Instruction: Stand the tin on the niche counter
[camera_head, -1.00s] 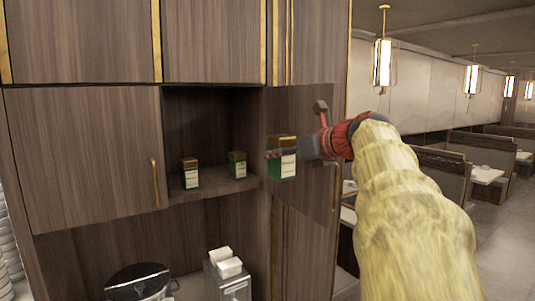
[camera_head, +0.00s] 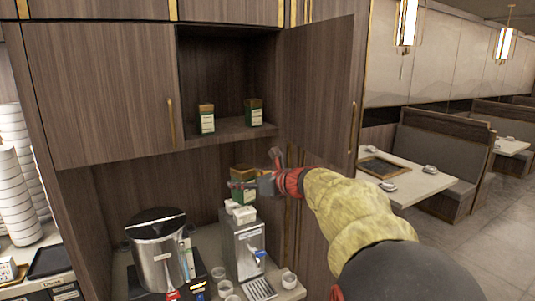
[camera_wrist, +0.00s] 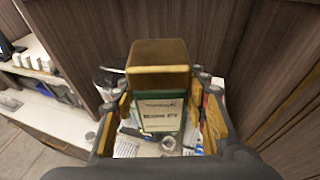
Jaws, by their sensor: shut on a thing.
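The tin (camera_head: 243,190) is green with a brown-gold lid and a white label. It also shows upright between the fingers in the wrist view (camera_wrist: 158,100). My gripper (camera_head: 240,186) is shut on it, holding it in front of the niche, below the open cabinet. The niche counter (camera_head: 205,268) lies below, bearing a steel pot, a dispenser and cups. In the head view the tin appears above and partly in front of the dispenser's top; I cannot tell the gap between them.
Two similar tins (camera_head: 207,119) (camera_head: 254,112) stand on the cabinet shelf (camera_head: 228,131). The cabinet door (camera_head: 318,85) is open at right. A steel pot (camera_head: 158,255), a dispenser (camera_head: 243,245) with white boxes on top, and several cups (camera_head: 288,279) crowd the counter.

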